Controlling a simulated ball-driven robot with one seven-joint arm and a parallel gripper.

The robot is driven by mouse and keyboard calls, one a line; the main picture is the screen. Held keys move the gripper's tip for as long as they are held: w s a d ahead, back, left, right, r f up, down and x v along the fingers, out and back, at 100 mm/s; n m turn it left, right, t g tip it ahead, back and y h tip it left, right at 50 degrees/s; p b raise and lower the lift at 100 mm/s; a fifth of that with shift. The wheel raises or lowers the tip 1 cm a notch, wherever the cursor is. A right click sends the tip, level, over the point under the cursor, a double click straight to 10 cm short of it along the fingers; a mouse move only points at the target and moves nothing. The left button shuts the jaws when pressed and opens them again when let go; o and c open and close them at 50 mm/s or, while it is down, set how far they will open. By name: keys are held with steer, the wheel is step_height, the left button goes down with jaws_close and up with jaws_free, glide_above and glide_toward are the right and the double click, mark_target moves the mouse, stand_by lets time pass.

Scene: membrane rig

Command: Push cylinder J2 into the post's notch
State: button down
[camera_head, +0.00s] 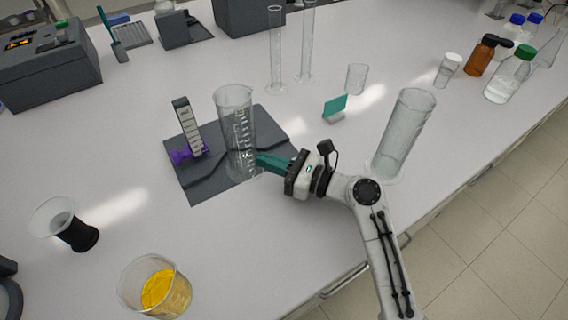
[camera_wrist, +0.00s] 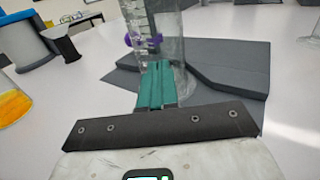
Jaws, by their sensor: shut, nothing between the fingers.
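A tall clear graduated cylinder (camera_head: 237,130), which I take for J2, stands upright on a dark grey base plate (camera_head: 205,188); no J2 label is legible. In the wrist view the cylinder (camera_wrist: 172,38) stands straight ahead of the fingers. The post (camera_head: 186,122), pale with dark markings and a purple clamp (camera_head: 186,155) at its foot, stands left of the cylinder, with a gap between them. The notch itself cannot be made out. My gripper (camera_head: 262,162), with teal fingers shut and empty, is at the cylinder's lower right side; whether it touches is unclear. It also shows in the wrist view (camera_wrist: 156,68).
Another large clear cylinder (camera_head: 402,135) stands right of my arm. A teal card (camera_head: 335,107) stands behind my gripper. A beaker of yellow material (camera_head: 157,290) and a black-based funnel cup (camera_head: 75,230) stand at front left. Raised dark guides (camera_wrist: 225,65) flank the cylinder on the plate.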

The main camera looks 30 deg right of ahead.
steer(key=shift+w+a, duration=0.1)
steer(key=shift+w, duration=0.05)
steer(key=shift+w+a+r+p, duration=0.15)
steer(key=shift+w+a+p, duration=0.15)
steer(key=shift+p, duration=0.3)
steer(key=shift+w+a+p, duration=0.2)
steer(key=shift+w+p, duration=0.2)
steer(key=shift+w, duration=0.05)
steer(key=shift+s+f, duration=0.1)
steer(key=shift+f, duration=0.1)
